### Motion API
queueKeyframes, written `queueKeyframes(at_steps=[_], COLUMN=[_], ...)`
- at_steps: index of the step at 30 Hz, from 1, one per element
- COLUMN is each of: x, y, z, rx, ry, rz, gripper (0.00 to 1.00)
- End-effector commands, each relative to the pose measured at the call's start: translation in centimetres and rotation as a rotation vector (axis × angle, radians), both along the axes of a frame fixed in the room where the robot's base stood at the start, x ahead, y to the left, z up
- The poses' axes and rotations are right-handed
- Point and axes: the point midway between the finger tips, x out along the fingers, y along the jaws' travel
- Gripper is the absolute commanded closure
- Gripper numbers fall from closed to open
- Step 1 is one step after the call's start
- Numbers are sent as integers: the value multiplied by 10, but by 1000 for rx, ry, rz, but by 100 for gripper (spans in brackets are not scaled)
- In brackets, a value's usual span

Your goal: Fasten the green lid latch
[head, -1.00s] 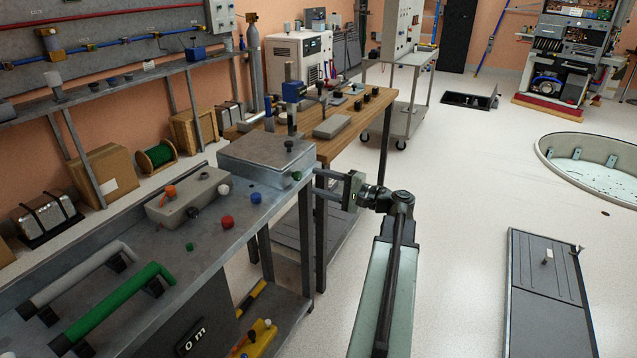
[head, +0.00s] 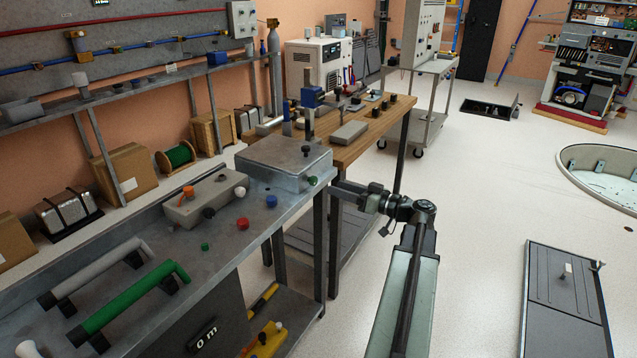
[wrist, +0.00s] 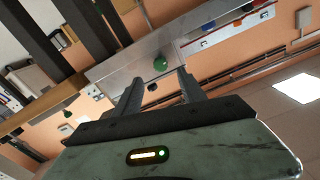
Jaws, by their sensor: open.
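The green lid latch is a small round green knob (head: 312,181) on the front right side of a closed grey metal box (head: 262,166) at the bench corner. In the wrist view the green knob (wrist: 161,63) lies ahead, between the lines of the two fingers. My gripper (head: 337,187) is just right of the knob in the head view, with a small gap between them. In the wrist view my gripper (wrist: 159,72) is open and empty, its fingers apart.
A wooden table (head: 362,150) stands behind.

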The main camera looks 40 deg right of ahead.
Motion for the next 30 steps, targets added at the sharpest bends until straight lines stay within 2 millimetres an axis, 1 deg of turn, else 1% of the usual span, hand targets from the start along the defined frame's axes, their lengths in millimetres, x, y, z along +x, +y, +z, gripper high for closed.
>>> queueKeyframes(at_steps=[1, 3, 8, 11, 18, 21, 24, 30], x=[0, 1, 6, 19, 62, 73, 77, 78], y=[0, 1, 3, 7, 19, 23, 24, 25], z=[0, 1, 1, 1, 1, 1, 1, 1], rx=[-49, -94, -98, -97, -96, -96, -96, -96], ry=[-14, -25, -27, -27, -27, -26, -26, -26], rz=[0, 1, 4, 5, 7, 6, 5, 5], gripper=[52, 52, 52, 52, 52, 52, 52, 52])
